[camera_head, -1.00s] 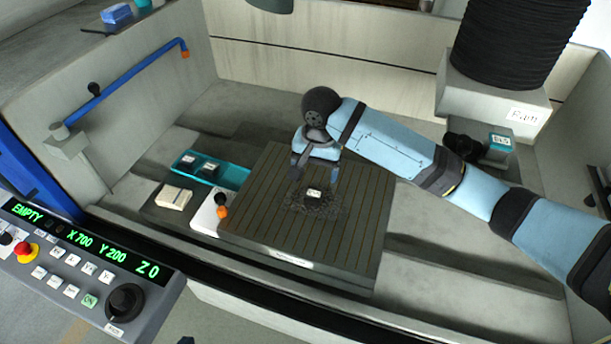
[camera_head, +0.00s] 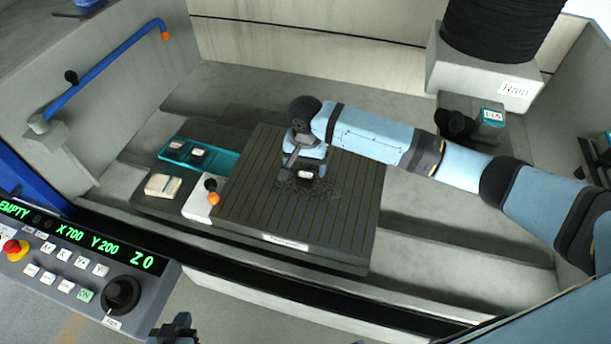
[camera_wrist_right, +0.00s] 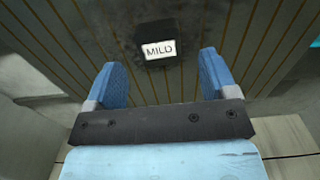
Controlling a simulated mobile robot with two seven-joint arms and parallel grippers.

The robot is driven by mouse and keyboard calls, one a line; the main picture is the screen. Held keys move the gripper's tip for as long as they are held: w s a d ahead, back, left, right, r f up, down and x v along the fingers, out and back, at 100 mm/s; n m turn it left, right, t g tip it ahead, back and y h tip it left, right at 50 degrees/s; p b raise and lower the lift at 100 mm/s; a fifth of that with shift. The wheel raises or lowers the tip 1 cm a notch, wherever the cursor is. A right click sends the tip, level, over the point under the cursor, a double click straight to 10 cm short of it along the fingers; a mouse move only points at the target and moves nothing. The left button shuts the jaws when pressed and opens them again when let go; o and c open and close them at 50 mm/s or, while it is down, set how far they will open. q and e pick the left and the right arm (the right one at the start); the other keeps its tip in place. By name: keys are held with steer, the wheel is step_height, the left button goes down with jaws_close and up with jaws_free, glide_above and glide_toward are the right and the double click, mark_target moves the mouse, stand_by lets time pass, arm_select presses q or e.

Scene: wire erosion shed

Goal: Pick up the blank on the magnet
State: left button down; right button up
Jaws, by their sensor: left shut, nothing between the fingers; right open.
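The blank (camera_head: 305,175) is a small dark block with a white label, lying on the dark slotted magnet (camera_head: 345,220) amid a patch of dark grit. In the right wrist view the label on the blank (camera_wrist_right: 158,47) reads MILD. My right gripper (camera_head: 304,168) is over the magnet, right at the blank in the head view. Its two blue fingers (camera_wrist_right: 160,66) are apart and empty, with the blank just beyond their tips, between their lines. My left gripper (camera_head: 174,330) is a dark shape at the bottom edge, shut, far from the magnet.
A teal tray (camera_head: 227,162) with dark labelled blocks lies left of the magnet. A pale block (camera_head: 163,186) and a white plate with an orange-and-black knob (camera_head: 212,191) sit nearby. The ram (camera_head: 490,75) hangs at back right. A control panel (camera_head: 75,262) stands front left.

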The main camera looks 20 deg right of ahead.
mark_target(306, 173)
step_height(306, 173, down, 4)
steer(key=shift+w+d+r, duration=0.1)
steer(key=shift+w+r, duration=0.05)
steer(key=c, duration=1)
steer(key=shift+r, duration=0.1)
steer(key=shift+c, duration=1.2)
